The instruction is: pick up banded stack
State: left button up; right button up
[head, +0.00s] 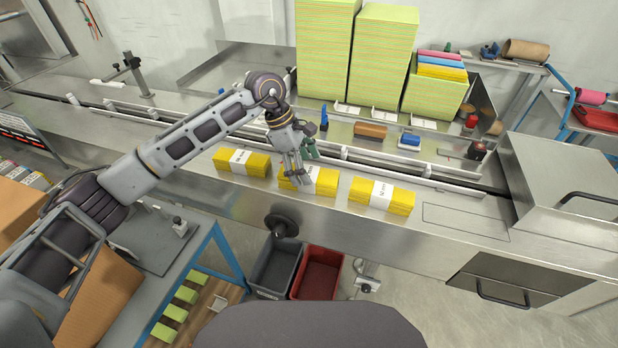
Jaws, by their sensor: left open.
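Three yellow stacks with white paper bands lie in a row on the steel machine top. The left banded stack (255,163) and the right banded stack (398,197) are uncovered. The middle banded stack (322,181) is partly hidden behind my left gripper (297,181). My left gripper is open, with its fingers pointing down at the left part of the middle stack. I cannot tell whether the fingers touch it. My right gripper is not in view.
A guide rail (345,153) runs behind the stacks. Tall green-yellow piles (322,50) stand at the back. A steel housing (565,190) is at the right. A black handwheel (282,226) sticks out in front. Grey (277,268) and red (318,272) bins stand below.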

pick_arm(q)
jog(key=shift+x, duration=1.25)
jog(key=shift+f, duration=0.2)
jog(key=c, duration=1.1)
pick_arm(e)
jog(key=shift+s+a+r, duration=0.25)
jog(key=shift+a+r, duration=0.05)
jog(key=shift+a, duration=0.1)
